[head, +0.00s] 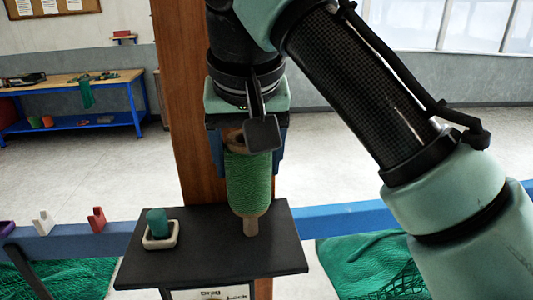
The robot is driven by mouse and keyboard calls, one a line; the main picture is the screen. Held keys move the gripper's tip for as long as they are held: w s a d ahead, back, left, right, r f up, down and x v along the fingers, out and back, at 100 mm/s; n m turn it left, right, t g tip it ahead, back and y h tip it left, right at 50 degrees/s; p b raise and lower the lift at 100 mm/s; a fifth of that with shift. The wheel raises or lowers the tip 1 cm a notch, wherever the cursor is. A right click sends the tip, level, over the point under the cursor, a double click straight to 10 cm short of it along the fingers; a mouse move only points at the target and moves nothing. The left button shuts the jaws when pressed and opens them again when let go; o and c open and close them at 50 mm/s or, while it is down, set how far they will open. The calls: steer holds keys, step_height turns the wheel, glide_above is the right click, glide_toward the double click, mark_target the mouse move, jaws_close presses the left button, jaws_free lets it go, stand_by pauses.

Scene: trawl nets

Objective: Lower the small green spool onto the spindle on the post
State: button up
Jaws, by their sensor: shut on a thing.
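My gripper (248,160) is shut on the small green spool (249,188), with one dark finger on each side of its top. The spool hangs upright over the black shelf (200,268) on the wooden post (180,110). Its tan lower end narrows just above a short brownish peg, which looks like the spindle (250,228), standing on the shelf. The spool's end and the peg line up in this view. I cannot tell whether they touch or whether the peg has entered the spool. The spool's top is partly hidden by my gripper.
A teal cylinder (157,222) stands in a pale square dish (161,238) at the shelf's left. A blue workbench (85,127) is far left.

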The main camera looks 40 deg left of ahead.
steer(key=shift+f+b, duration=1.25)
steer(key=shift+f, duration=1)
steer(key=o, duration=1.4)
steer(key=v, duration=1.3)
steer(key=shift+s+f, duration=0.1)
